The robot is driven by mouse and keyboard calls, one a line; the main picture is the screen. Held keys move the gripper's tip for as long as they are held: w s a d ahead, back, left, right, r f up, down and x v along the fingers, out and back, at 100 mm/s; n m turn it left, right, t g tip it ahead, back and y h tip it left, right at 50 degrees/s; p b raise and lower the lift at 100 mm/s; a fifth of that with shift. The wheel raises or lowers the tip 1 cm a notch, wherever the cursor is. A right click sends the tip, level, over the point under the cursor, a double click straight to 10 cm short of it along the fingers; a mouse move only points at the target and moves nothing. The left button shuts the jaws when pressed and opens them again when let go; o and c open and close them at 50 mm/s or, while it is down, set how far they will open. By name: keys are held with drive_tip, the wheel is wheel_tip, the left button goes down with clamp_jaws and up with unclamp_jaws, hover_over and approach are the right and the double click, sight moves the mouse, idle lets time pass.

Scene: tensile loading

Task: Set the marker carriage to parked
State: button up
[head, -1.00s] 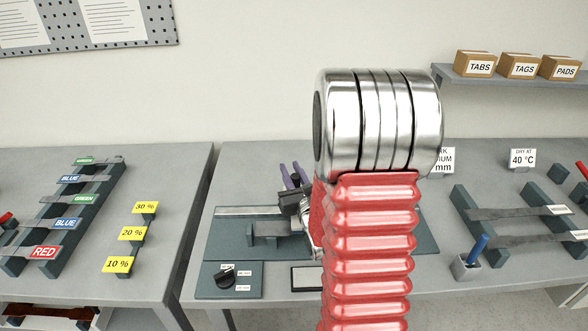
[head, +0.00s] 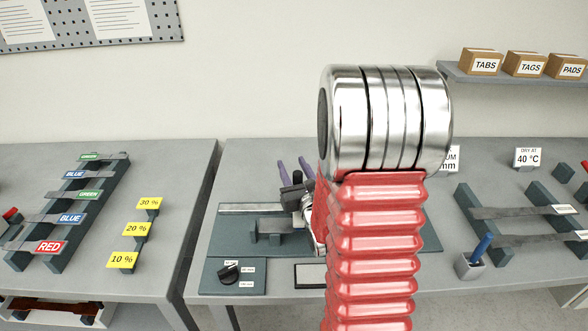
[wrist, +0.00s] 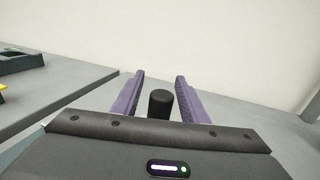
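My gripper (head: 292,172) points away over the right-hand bench, its two purple fingers apart. In the wrist view the gripper (wrist: 160,90) is open, with a black round-topped post (wrist: 160,103) showing between the fingers; I cannot tell if it touches either one. I cannot tell whether this post belongs to the marker carriage. A pale rail (head: 250,209) runs along a dark base plate (head: 222,240), with a grey bracket (head: 270,234) in front of it. My arm hides the right part of the rail, and no carriage is clearly identifiable.
A control panel with a black rotary knob (head: 229,273) sits at the front left of the plate. A blue-handled tool stands in a grey holder (head: 471,266) to the right. Grey strips lie on dark supports beyond it. A gap separates the two benches.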

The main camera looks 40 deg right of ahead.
wheel_tip(320, 180, up, 10)
drive_tip(key=shift+f, duration=0.25)
idle(0.5)
drive_tip(key=shift+a, duration=0.1)
